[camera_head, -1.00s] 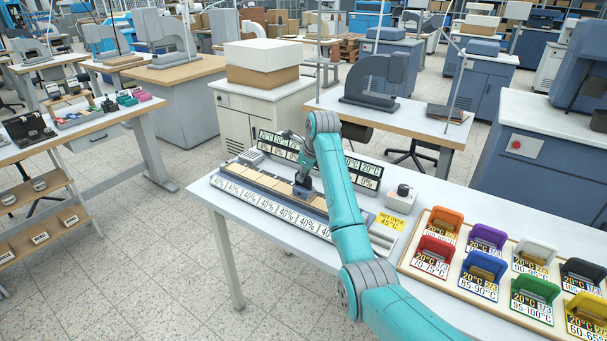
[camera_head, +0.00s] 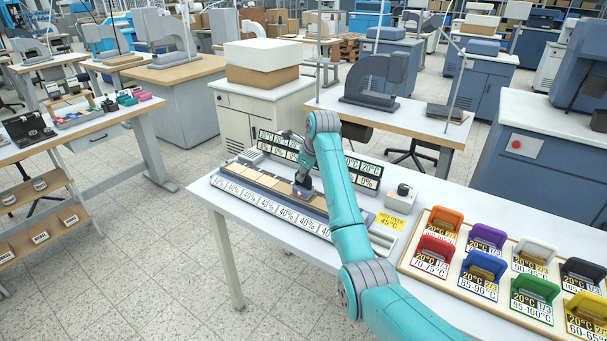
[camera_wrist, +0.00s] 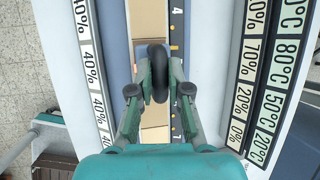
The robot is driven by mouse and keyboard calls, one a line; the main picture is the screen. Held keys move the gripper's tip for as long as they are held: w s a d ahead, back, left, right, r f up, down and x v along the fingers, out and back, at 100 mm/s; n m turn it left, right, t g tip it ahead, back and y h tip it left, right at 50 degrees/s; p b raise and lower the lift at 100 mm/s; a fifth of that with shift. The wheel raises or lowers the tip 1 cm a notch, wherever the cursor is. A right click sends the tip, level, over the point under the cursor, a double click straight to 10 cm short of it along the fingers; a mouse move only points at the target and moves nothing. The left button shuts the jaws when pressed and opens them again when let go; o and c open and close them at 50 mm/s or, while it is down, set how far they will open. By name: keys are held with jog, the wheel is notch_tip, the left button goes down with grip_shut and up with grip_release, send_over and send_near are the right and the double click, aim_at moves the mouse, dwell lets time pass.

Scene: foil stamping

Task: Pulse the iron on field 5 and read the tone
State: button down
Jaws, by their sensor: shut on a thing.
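My gripper (camera_wrist: 159,84) is shut on the dark rounded handle of the iron (camera_wrist: 157,56) in the wrist view. The iron is over the strip of tan fields (camera_wrist: 150,20), past the printed 4 and short of the 7; the numbers between are hidden. In the head view my gripper (camera_head: 304,178) points down at the strip (camera_head: 262,187), with the dark iron (camera_head: 303,194) under it. I cannot tell whether the iron touches a field. A front row of percent labels (camera_head: 270,207) reads mostly 40%. The rear display panel (camera_head: 368,177) shows temperatures and percentages; the wrist view shows 80°C, 50°C and 20°C.
A small box with a dark knob (camera_head: 401,198) and a yellow "not over 45°C" card (camera_head: 390,222) are right of the strip. A tray (camera_head: 410,262) of several coloured holders with temperature cards fills the table's right side. Bare white tabletop (camera_head: 222,205) shows at the left end.

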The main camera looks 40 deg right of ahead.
jog(key=shift+r, duration=2.2)
